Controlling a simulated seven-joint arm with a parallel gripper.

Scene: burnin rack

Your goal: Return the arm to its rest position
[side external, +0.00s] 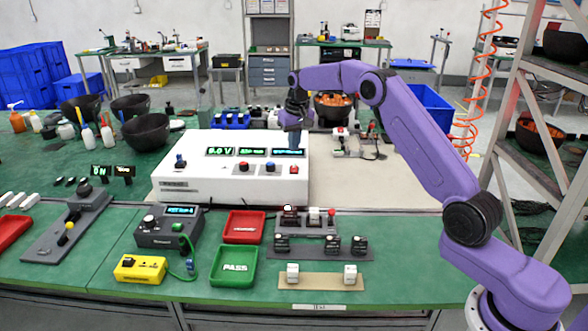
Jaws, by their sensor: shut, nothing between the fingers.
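My arm is purple with black joints and reaches from the lower right up and over the bench to the left. My gripper (294,139) points down at the right end of the white power supply box (180,185), close to its top right corner. The fingers are small here and seem to be together with nothing held. I cannot tell whether the fingertips touch the box. The box shows a lit display (220,151) reading about 5.0 V, with knobs and a red button on its front.
A red tray (244,227) and a green PASS tray (234,267) lie in front of the box. A grey device (168,228), a yellow box (140,268) and a rack with several small modules (318,248) stand nearby. Black bowls (145,132) are at the back left. A metal shelf (550,130) stands right.

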